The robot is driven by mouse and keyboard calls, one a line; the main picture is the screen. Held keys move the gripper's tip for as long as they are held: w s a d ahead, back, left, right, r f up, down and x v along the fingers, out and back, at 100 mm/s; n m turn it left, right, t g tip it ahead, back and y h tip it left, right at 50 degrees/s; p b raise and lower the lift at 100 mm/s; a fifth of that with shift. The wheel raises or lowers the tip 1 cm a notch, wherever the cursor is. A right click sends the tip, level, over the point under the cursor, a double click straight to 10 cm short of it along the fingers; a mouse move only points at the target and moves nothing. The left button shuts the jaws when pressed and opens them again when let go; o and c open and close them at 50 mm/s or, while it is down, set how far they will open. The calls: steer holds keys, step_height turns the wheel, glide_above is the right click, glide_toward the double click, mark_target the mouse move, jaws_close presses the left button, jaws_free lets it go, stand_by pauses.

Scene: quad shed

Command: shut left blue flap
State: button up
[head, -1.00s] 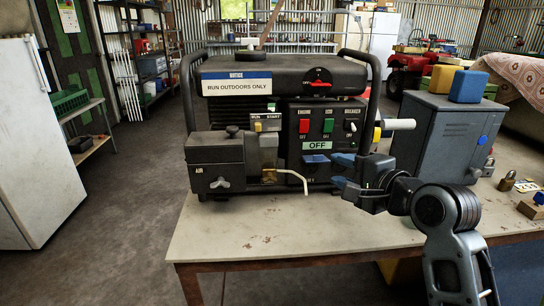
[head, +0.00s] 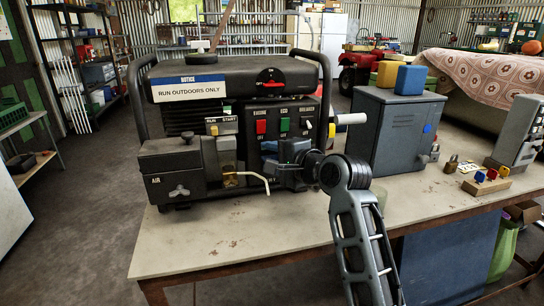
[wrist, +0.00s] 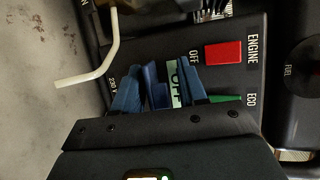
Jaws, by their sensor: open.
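The left blue flap (wrist: 152,86) is on the lower front panel of the generator (head: 240,80). It stands out from the panel below the OFF label (wrist: 173,82), between my fingers in the wrist view. A bit of blue, likely this flap, shows beside my gripper in the head view (head: 269,146). My gripper (wrist: 158,88) is open, with a blue finger on each side of the flap; I cannot tell whether either touches it. My gripper (head: 284,161) hides most of the outlet area in the head view, and the right blue flap is not clearly visible.
The red engine switch (wrist: 224,54) is close to my fingers. A pale bent lever (head: 254,178) sticks out left of my gripper. A grey cabinet (head: 390,135) stands right of the generator on the workbench (head: 230,245). The bench front is clear.

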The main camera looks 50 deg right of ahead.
jaws_close()
